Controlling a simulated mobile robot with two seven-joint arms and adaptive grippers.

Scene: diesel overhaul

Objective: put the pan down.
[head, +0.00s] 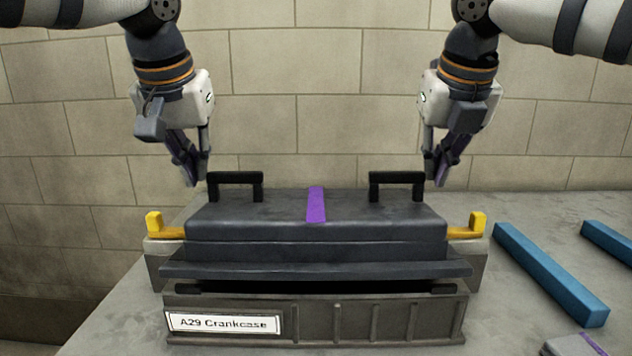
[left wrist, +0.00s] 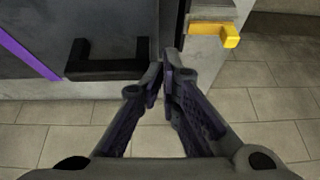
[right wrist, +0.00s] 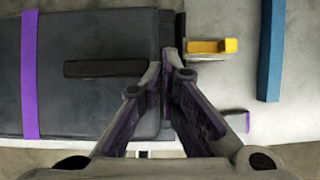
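The dark grey pan (head: 270,228) has a purple stripe across its middle and two black handles. It lies level over the crankcase (head: 390,318), which is labelled "A29 Crankcase". A dark gap shows under the pan's front flange, and I cannot tell whether they touch. My left gripper (head: 190,182) is beside the outer end of the left handle (head: 235,179); its fingers look shut and empty. My right gripper (head: 437,182) is beside the outer end of the right handle (head: 397,178), also apparently shut and empty. The left wrist view shows a handle (left wrist: 105,70) clear of the fingers; the right wrist view shows the other handle (right wrist: 105,68) likewise.
Yellow clips stand at the crankcase's left (head: 155,224) and right (head: 476,222) sides. Blue bars (head: 550,273) lie on the grey table (head: 510,325) at the right. A small grey block with a purple stripe (head: 572,346) sits at the front right. A block wall is behind.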

